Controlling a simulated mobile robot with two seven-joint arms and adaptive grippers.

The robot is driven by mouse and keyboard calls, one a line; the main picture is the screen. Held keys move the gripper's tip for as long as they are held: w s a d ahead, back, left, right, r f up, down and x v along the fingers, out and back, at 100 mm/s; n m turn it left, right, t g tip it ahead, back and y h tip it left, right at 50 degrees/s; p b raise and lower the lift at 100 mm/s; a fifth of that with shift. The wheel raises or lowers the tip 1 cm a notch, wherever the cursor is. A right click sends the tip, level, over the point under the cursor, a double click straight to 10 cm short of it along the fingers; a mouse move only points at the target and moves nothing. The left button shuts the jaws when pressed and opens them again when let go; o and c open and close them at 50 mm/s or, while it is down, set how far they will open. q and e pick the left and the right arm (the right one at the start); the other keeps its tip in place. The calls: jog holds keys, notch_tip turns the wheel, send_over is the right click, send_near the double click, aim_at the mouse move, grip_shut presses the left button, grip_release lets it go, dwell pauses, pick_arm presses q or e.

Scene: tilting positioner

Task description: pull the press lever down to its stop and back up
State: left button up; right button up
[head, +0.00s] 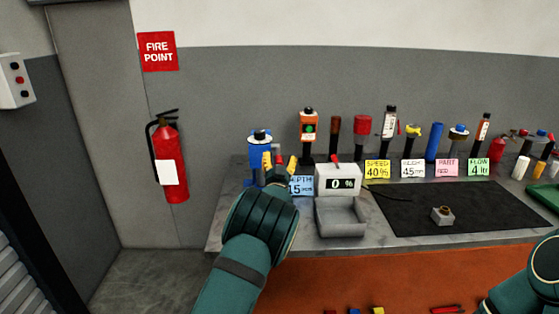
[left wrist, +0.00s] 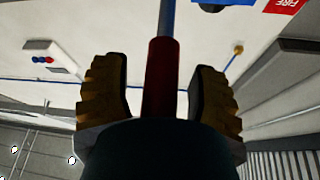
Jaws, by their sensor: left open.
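The blue press (head: 259,147) stands at the left end of the bench, partly hidden by my left gripper. Its lever, a red grip on a grey rod, shows in the left wrist view (left wrist: 161,75). My left gripper (head: 279,163) is open in front of the press, with its yellow fingers pointing up and away. In the left wrist view, the red grip lies between the spread fingers, with a gap on each side. My right gripper is out of view; only part of my right arm shows at the lower right.
A white display box reading 0 % (head: 338,180) and a grey tray (head: 341,217) stand close right of my left gripper. A black mat (head: 455,213) holds a small block (head: 442,215). Several tools and label cards line the back. A fire extinguisher (head: 169,165) hangs at left.

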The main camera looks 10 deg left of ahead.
pick_arm(q)
grip_shut()
jog(key=shift+r, duration=0.1)
